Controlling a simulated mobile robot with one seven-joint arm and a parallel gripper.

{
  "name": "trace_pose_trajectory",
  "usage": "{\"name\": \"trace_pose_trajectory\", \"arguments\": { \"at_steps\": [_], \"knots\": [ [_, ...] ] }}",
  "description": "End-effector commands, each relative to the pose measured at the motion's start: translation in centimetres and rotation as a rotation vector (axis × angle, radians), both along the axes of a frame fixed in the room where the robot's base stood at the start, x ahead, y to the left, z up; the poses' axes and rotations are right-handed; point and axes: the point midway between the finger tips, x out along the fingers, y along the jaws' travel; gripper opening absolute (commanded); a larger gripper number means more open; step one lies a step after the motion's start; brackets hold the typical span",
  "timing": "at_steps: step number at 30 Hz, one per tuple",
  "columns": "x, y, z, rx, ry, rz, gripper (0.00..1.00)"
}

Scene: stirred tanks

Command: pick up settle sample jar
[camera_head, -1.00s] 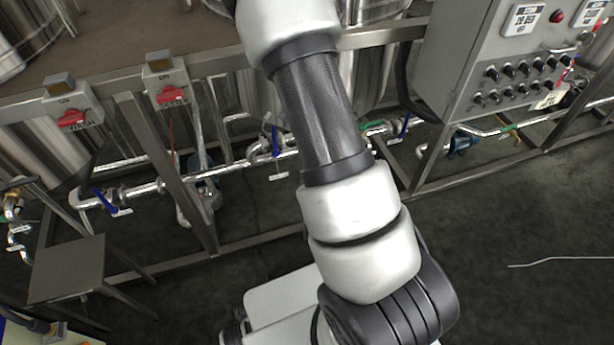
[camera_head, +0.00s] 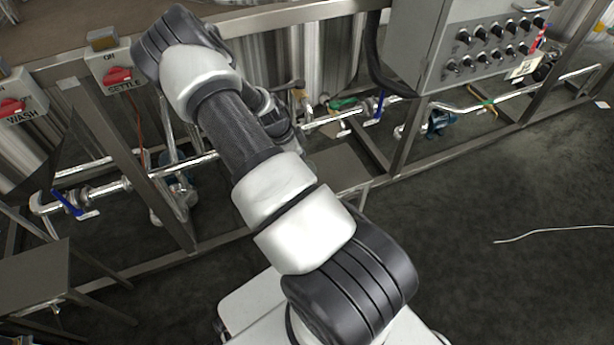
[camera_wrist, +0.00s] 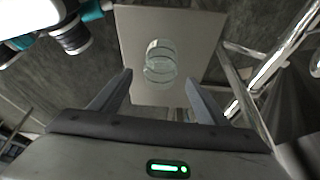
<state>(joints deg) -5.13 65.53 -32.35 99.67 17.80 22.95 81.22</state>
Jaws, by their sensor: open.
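In the wrist view a clear glass jar (camera_wrist: 160,62) stands on a flat grey plate-like stand (camera_wrist: 193,30). My gripper (camera_wrist: 158,82) is open, with one finger on each side of the picture below the jar. The jar lies ahead of the gap between the fingertips, and nothing is held. In the head view my arm hides most of my gripper and the jar cannot be made out. The grey stand top (camera_head: 340,168) shows just right of my arm. A switch box labelled SETTLE (camera_head: 118,76) is on the frame at the left.
Steel pipes (camera_head: 205,160) with valves run behind the stand, near my gripper. A control cabinet (camera_head: 470,50) hangs at the upper right. Another grey stand (camera_head: 35,275) is at the lower left. Open dark floor (camera_head: 480,200) lies to the right, with a thin white line across it.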

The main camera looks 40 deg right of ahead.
Motion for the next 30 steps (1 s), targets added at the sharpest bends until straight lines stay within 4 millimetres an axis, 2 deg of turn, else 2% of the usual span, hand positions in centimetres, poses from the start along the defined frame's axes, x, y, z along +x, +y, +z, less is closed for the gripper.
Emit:
{"name": "trace_pose_trajectory", "arguments": {
  "at_steps": [1, 4, 11, 12, 14, 20, 30],
  "knots": [
    [-0.2, -0.4, -1.2, 0.000, 0.001, -0.003, 0.68],
    [-0.4, -0.9, -2.3, 0.000, 0.001, -0.003, 0.68],
    [-0.3, -1.0, -2.5, 0.001, 0.000, 0.000, 0.68],
    [-0.4, -1.0, -2.5, 0.001, 0.000, 0.000, 0.67],
    [-0.4, -1.0, -2.5, 0.000, 0.000, 0.000, 0.57],
    [-0.4, -1.0, -2.5, 0.000, 0.000, 0.000, 0.23],
    [-0.3, -1.0, -2.0, 0.000, 0.000, 0.000, 0.22]
  ]
}}
